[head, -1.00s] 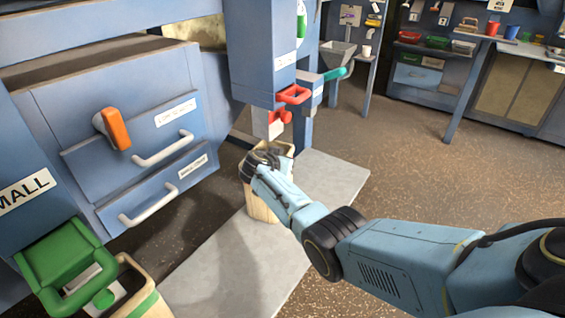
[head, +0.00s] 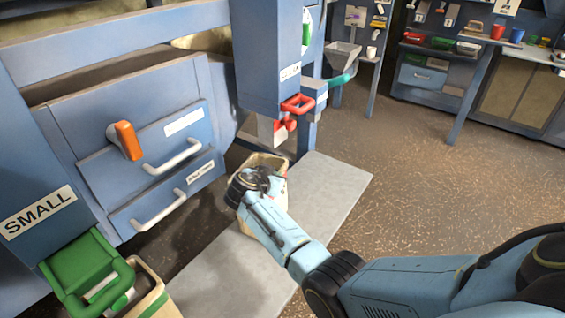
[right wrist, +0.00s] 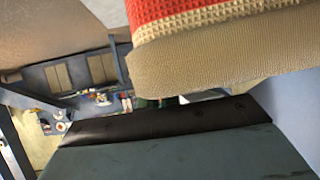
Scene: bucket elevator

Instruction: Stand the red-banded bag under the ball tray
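The red-banded bag (head: 252,226) is a tall beige bag with an open top. It stands on or just over the pale grey floor slab, slightly in front of the blue column with the red handles. My right gripper (head: 262,181) is at its upper part and hides much of it. In the right wrist view, the bag's red band and beige edge (right wrist: 215,60) fill the upper right, very close. The fingertips are hidden, so I cannot tell whether they close on it. I cannot make out the ball tray for certain. My left gripper is out of view.
The blue column (head: 268,65) has a red handle (head: 297,104) low on it. At lower left, a green-banded bag (head: 155,299) stands under a green-handled outlet (head: 88,272). Drawers with white handles (head: 172,154) are at left. The grey slab (head: 325,185) is clear right of the bag.

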